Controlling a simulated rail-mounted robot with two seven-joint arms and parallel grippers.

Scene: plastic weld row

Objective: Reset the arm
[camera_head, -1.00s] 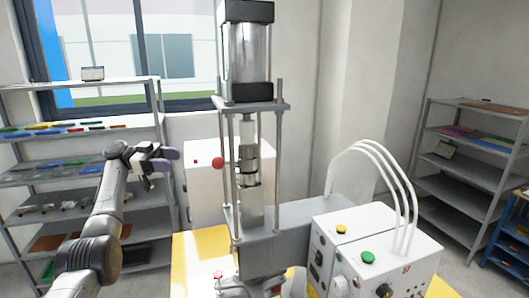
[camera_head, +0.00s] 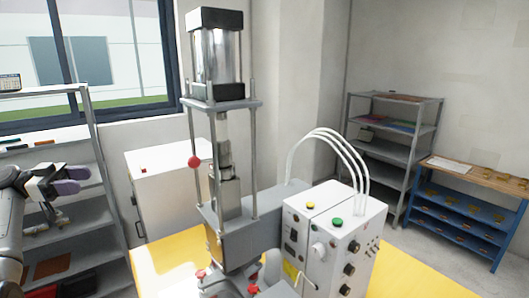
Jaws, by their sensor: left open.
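My left gripper (camera_head: 72,180) is at the left of the head view, in front of the left shelf rack. Its purple-tipped fingers are apart and nothing shows between them. My left arm (camera_head: 10,225) comes in at the left edge and is partly cut off. My right gripper is not in view.
A tall welding press (camera_head: 225,155) stands on a yellow table (camera_head: 395,270), with a white control box (camera_head: 325,240) and curved white hoses beside it. A white cabinet (camera_head: 165,195) stands behind. Grey shelves (camera_head: 395,150) and a blue workbench (camera_head: 465,215) are at the right.

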